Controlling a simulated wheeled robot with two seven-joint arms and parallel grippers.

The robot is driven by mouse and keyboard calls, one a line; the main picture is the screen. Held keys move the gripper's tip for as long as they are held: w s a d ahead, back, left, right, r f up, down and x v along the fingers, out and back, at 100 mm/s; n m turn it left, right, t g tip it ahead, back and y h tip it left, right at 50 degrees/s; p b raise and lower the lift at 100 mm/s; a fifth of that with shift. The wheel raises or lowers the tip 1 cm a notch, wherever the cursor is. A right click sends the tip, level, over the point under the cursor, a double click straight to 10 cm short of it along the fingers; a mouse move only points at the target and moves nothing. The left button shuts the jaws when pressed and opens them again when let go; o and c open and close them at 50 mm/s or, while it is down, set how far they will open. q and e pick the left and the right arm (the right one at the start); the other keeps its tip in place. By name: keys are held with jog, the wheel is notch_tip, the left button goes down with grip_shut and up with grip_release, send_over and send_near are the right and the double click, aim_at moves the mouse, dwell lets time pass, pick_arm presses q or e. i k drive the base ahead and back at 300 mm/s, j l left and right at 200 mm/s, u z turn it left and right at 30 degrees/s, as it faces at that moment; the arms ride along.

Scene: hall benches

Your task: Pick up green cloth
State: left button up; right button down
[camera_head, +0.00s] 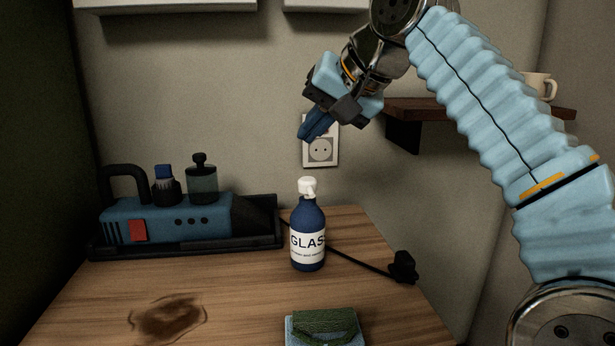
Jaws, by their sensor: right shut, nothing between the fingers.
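A folded green cloth (325,322) lies at the front edge of the picture on the wooden table, on top of a light blue piece (300,334) that shows at its left and lower edges. The bottom of the stack is cut off by the frame. My right gripper (314,127) is high above the table, in front of the wall socket, well above and apart from the cloth. Its dark blue fingers are together and hold nothing. My left gripper is not in view.
A blue bottle (309,236) with a white pump stands behind the cloth. A blue device (165,221) sits in a black tray (185,244) at the left. A black cable with a plug (402,266) lies at the right. A dark stain (168,318) marks the wooden table (240,300). A shelf (455,108) holds a cup (540,87).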

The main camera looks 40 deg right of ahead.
aim_at(329, 327)
jog(key=k, duration=1.5)
